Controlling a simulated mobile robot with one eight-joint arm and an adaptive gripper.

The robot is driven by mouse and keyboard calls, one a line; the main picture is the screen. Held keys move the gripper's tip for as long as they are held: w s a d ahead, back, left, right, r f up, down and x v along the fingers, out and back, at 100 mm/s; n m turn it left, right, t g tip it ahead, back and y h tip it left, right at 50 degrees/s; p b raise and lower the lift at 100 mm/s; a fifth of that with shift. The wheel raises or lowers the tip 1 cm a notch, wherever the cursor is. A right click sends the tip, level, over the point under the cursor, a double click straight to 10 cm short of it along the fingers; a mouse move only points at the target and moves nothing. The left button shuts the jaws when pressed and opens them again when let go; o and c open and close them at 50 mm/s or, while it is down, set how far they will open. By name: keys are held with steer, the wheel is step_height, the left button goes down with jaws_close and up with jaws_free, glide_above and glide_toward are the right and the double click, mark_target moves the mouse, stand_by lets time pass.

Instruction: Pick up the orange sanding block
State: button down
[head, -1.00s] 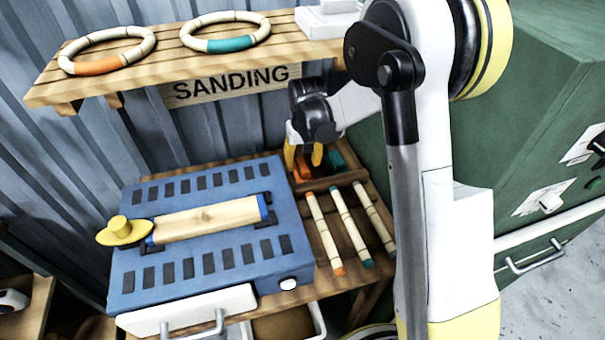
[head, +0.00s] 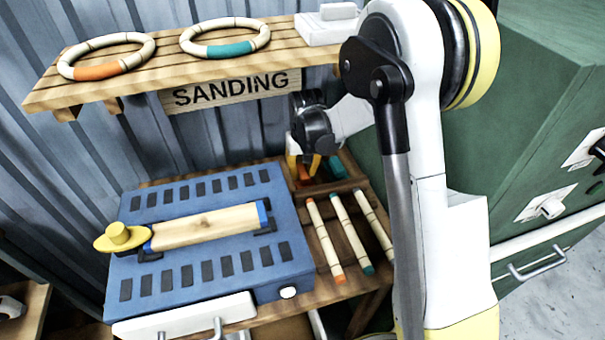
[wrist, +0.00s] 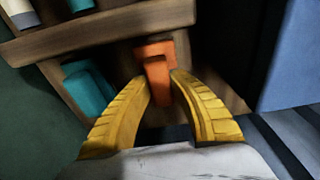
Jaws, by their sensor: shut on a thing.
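The orange sanding block (wrist: 157,70) sits between the yellow fingertips of my gripper (wrist: 160,82) in the wrist view. It is in a wooden compartment at the back right of the bench. In the head view only a small part of the orange block (head: 304,174) shows below my gripper (head: 302,166); the fingers and wrist hide the rest. My gripper points down and is shut on the block. I cannot tell whether the block is clear of the compartment floor.
Rattan sticks (head: 325,240) lie in front, behind a wooden rail. The blue bending machine (head: 200,275) is on the left. A shelf (head: 150,83) with rings overhangs the back.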

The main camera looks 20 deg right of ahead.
mark_target(302, 170)
step_height(302, 170, up, 3)
steer(key=shift+r+p, duration=0.1)
steer(key=shift+p, duration=0.45)
steer(key=shift+s+f+t, duration=0.25)
steer(key=shift+t, duration=0.25)
steer(key=shift+s+t+p, duration=0.4)
steer(key=shift+s+t, duration=0.05)
steer(key=shift+t, duration=0.55)
steer(key=p+v, duration=0.1)
steer(key=v, duration=0.3)
steer(key=p+v, duration=0.1)
steer(key=v, duration=0.1)
steer(key=shift+w+d+r+p, duration=0.15)
steer(key=shift+w+r+p, duration=0.05)
steer(key=shift+r+p, duration=0.15)
steer(key=s+d+r+g+p, duration=0.1)
steer(key=s+g+p, duration=0.2)
steer(key=s, duration=1.7)
steer(key=shift+s+d, duration=0.4)
steer(key=c, duration=1.8)
jaws_free()
steer(key=shift+r, duration=0.1)
jaws_close()
